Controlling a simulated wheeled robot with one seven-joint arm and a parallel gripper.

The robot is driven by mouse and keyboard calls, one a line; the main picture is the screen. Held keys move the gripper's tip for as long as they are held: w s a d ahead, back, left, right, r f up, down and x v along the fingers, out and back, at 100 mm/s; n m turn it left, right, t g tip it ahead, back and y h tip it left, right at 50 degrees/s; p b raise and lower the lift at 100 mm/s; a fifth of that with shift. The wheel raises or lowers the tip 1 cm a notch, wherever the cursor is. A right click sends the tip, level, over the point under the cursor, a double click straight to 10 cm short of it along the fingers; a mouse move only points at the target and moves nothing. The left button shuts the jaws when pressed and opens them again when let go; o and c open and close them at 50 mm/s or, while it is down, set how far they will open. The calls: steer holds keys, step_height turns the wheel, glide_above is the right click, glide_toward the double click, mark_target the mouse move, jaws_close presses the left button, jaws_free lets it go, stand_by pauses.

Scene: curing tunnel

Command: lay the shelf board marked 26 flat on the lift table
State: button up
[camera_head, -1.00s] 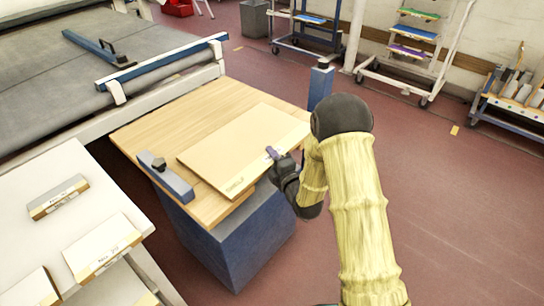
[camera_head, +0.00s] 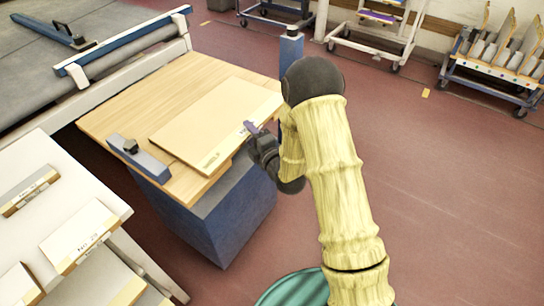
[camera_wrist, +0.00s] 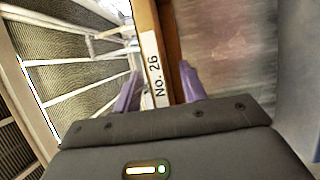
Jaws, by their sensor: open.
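The pale shelf board (camera_head: 208,115) lies flat on the wooden top of the lift table (camera_head: 125,105), near its right edge. In the wrist view, its edge carries a white label reading "No. 26" (camera_wrist: 154,70). My gripper (camera_head: 257,135) is at the board's right-hand edge, with its purple fingers pointing at it. In the wrist view, the fingers of my gripper (camera_wrist: 161,86) are open, one on either side of the labelled edge. I cannot tell whether they touch it. The lift table has a blue base (camera_head: 225,215).
A blue block with a dark knob (camera_head: 140,158) sits at the table's left corner, a blue post (camera_head: 290,50) at the far corner. A white shelf (camera_head: 45,160) with labelled boards stands left, a grey conveyor (camera_head: 60,60) behind. Wheeled racks (camera_head: 385,25) stand at the back. Red floor at right is clear.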

steer(key=p+v, duration=0.7)
steer(key=v, duration=0.8)
steer(key=shift+r, duration=0.1)
steer(key=shift+w, duration=0.1)
stand_by(1.0)
